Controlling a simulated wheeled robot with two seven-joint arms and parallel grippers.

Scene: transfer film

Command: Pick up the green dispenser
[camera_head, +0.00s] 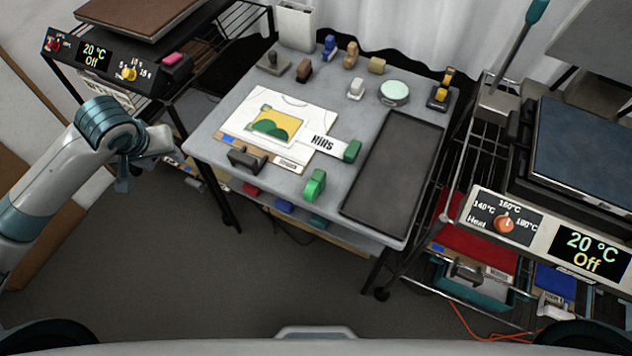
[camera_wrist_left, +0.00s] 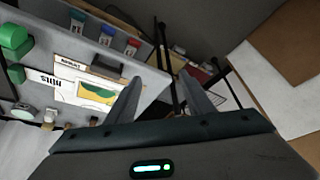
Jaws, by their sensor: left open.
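A green dispenser (camera_head: 315,185) stands near the front edge of the grey table. It also shows at the upper left of the left wrist view (camera_wrist_left: 13,37). A smaller green block (camera_head: 352,150) lies at the end of the strip marked "Hills" (camera_head: 322,142); it shows in the left wrist view too (camera_wrist_left: 15,73). My left gripper (camera_head: 146,166) is open and empty, left of the table and well apart from the dispenser. Its two fingers (camera_wrist_left: 160,78) stand spread in the left wrist view with nothing between them. My right gripper is in neither view.
A dark tray (camera_head: 393,165) lies at right. A dark block (camera_head: 248,160) sits near the front. Heated presses stand at left (camera_head: 140,65) and right (camera_head: 580,235).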

